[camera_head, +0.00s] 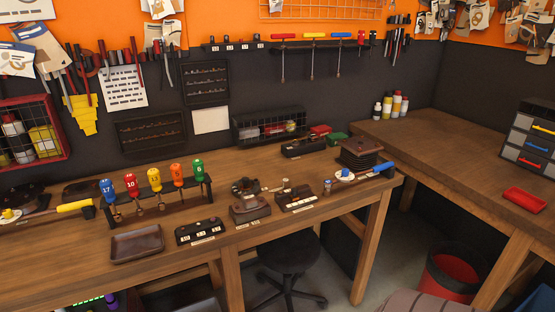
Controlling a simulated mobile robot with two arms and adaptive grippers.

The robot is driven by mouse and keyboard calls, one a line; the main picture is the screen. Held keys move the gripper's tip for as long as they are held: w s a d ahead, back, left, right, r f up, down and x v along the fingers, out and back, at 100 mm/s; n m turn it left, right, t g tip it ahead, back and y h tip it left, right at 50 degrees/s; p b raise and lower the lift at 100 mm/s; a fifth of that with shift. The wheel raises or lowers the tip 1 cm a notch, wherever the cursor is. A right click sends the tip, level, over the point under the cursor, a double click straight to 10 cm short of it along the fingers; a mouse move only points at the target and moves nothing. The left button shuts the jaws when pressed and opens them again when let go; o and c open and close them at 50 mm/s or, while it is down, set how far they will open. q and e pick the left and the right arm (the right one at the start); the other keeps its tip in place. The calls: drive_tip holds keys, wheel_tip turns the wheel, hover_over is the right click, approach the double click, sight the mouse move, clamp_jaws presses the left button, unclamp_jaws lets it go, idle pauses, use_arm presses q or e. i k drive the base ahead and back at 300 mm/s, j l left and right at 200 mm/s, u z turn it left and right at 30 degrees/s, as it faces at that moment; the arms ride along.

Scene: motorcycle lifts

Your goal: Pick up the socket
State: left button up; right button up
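No single socket stands out clearly at this size. A dark labelled socket holder (200,232) sits near the front edge of the wooden workbench (285,235). Small dark pieces, which may be sockets, stand in it. A dark block (297,199) with small pieces on it lies further right. A small upright piece (327,187), possibly a socket, stands beside a blue-handled tool (376,171). Neither of my grippers is in view.
An empty brown tray (137,244) lies left of the holder. A rack (160,208) of numbered, coloured-handled drivers stands behind it. A dark stool (288,255) is below the bench. A red tray (524,200) lies on the right-hand bench, which is mostly clear.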

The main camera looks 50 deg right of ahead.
sight(286, 185)
drive_tip(key=l+z, duration=0.1)
drive_tip(key=z, duration=1.5)
